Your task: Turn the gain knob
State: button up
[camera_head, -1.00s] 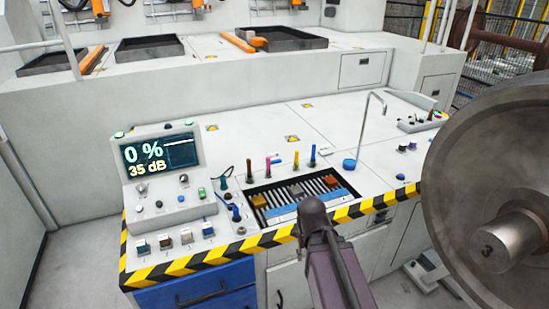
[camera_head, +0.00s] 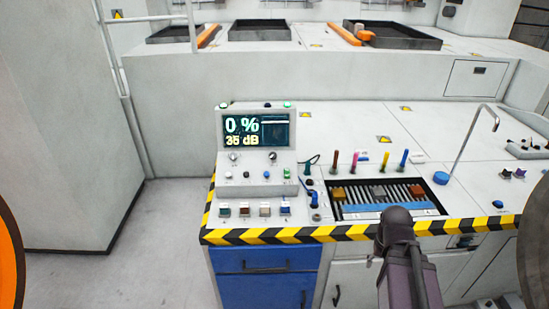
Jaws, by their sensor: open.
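A grey control console (camera_head: 255,183) stands on the left part of the workbench. Its display (camera_head: 256,131) reads "0 %" and "35 dB". Two small dark-and-silver knobs sit below the display, a left knob (camera_head: 233,156) and a right knob (camera_head: 272,156). Their labels are too small to read, so I cannot tell which is the gain knob. My dark arm (camera_head: 402,255) rises at the lower right, in front of the bench and apart from the console.
Black-and-yellow striping (camera_head: 270,235) marks the bench's front edge. Several coloured square buttons (camera_head: 265,209) line the console's front. A slotted tray (camera_head: 385,205) with blocks lies to its right. A bent metal rod (camera_head: 476,140) stands farther right. Floor (camera_head: 160,225) is clear at left.

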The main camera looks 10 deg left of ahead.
aim_at(273, 156)
jog(key=k, duration=1.25)
jog(key=u, duration=0.65)
jog(key=i, duration=2.1)
jog(key=z, duration=0.65)
